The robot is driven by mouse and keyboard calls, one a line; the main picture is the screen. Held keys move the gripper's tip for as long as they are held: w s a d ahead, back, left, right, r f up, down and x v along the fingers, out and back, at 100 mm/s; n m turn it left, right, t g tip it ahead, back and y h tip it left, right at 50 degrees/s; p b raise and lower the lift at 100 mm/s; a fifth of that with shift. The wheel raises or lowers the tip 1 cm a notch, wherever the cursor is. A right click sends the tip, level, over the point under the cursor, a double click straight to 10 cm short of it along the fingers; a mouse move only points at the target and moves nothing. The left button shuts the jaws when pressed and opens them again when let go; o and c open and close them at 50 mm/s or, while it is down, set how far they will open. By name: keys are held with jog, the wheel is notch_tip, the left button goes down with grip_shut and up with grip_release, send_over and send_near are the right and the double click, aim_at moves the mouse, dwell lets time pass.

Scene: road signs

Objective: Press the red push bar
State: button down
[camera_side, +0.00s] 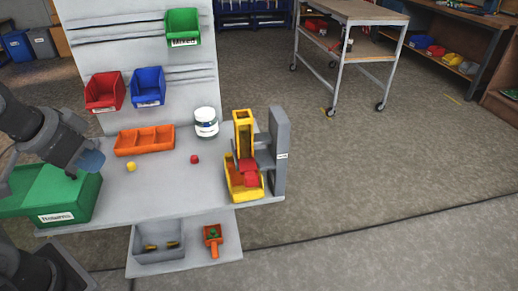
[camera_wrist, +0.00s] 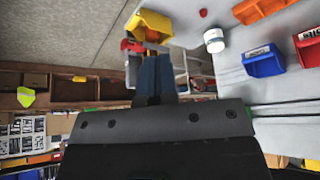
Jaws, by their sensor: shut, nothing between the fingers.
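The yellow device (camera_side: 242,136) stands at the right end of the grey table, against a grey upright post (camera_side: 279,150). Its red part, which looks like the push bar (camera_side: 250,179), sits low in the yellow base. In the wrist view the yellow device (camera_wrist: 150,24) is at the top, seen upside down, with red partly showing below it. My gripper (camera_side: 92,161) is at the far left over the green bin, well apart from the device. Its blue fingers also show in the wrist view (camera_wrist: 156,75), shut and empty.
A green bin (camera_side: 65,195) stands below my gripper. An orange divided tray (camera_side: 145,140), a yellow ball (camera_side: 131,167), a red ball (camera_side: 194,159) and a white jar (camera_side: 206,122) are on the table. The table's front middle is clear. Red and blue bins hang on the back panel.

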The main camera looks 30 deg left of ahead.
jog(key=w+m+g, duration=0.1)
jog(key=m, duration=0.1)
jog(key=m+t+y, duration=0.8)
jog(key=m+y, duration=0.5)
jog(key=m, duration=1.2)
send_near(251, 184)
jog(key=v, duration=0.6)
jog(key=shift+s+d+r, duration=0.1)
jog(key=shift+s, duration=0.15)
jog(key=shift+w, duration=0.1)
jog(key=x, duration=1.4)
jog(key=shift+d, duration=0.1)
